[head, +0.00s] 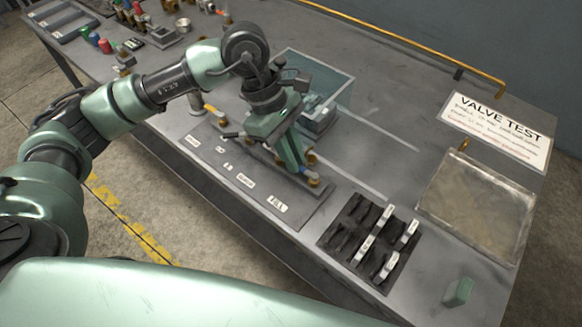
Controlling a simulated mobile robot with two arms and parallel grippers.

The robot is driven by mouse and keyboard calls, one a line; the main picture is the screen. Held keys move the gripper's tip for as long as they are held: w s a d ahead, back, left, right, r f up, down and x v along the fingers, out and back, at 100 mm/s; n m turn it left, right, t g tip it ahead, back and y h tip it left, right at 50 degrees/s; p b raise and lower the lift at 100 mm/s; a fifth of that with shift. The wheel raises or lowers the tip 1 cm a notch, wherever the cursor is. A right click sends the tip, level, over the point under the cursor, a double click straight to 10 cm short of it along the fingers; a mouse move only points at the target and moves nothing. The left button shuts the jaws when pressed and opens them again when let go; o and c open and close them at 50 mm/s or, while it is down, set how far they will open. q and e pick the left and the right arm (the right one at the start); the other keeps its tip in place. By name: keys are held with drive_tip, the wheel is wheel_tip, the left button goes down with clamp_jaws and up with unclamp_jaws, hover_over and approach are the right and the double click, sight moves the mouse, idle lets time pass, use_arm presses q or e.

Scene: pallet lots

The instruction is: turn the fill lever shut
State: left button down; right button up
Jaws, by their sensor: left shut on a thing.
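A flat grey valve panel (222,172) lies along the near side of the bench, with several brass fittings and small white labels. The label FILL (277,203) is at its right end. My left gripper (302,164) is over this right end, pointing down, and is shut on a small part there, apparently the fill lever. A bit of blue (311,159) shows beside the fingers, and a brass fitting (313,182) sits just below them. The fingers hide most of the lever, so its angle cannot be told. My right gripper is out of view.
A clear-walled tank (335,78) stands behind the panel. A black rack (335,232) with light-tagged pieces, a shallow clear-covered tray (490,222), a green block (458,291) and a VALVE TEST sign (497,130) are to the right. A yellow rail (425,48) runs along the back.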

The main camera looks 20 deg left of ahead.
use_arm(q)
drive_tip(key=shift+w+d+m+b, duration=0.1)
drive_tip(key=shift+w+m+b, duration=0.2)
drive_tip(key=shift+m+b, duration=0.3)
drive_tip(key=c, duration=1.5)
unclamp_jaws()
drive_tip(key=shift+o, duration=0.2)
